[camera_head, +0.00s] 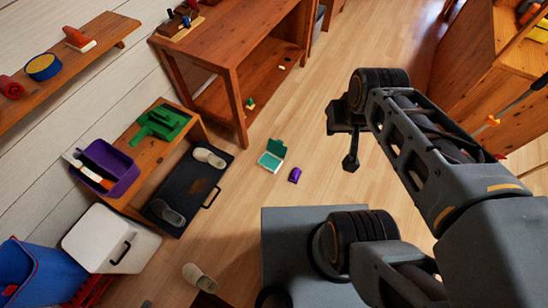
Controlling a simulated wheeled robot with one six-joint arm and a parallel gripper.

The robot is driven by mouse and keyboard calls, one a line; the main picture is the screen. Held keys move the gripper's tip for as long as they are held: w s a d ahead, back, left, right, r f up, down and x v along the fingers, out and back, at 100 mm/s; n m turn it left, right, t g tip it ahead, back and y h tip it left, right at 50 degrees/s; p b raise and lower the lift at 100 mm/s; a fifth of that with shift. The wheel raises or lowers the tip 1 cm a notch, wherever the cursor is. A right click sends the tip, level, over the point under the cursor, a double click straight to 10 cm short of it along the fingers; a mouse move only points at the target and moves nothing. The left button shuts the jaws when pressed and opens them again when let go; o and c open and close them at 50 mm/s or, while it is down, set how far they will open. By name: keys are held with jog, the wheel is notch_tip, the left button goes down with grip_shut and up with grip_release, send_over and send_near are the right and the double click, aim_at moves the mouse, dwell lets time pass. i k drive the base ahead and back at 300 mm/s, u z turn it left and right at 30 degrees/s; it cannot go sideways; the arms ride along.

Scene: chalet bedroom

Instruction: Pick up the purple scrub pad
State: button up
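A small purple object (295,175), which looks like the scrub pad, lies on the wooden floor near the middle of the view. One dark finger shows clearly pointing down. The other finger is not clear, so its opening cannot be judged. I see nothing held in it.
A wooden table (217,60) stands behind, with small items on its lower shelf. A black tray (190,190) with slippers, a bench (165,155) with a purple bin (106,167), and a white lidded box (111,238) are left. Floor around the purple object is mostly clear.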

aim_at(293, 178)
jog(key=z, duration=1.35)
jog(key=i, duration=1.4)
jog(key=u, duration=3.55)
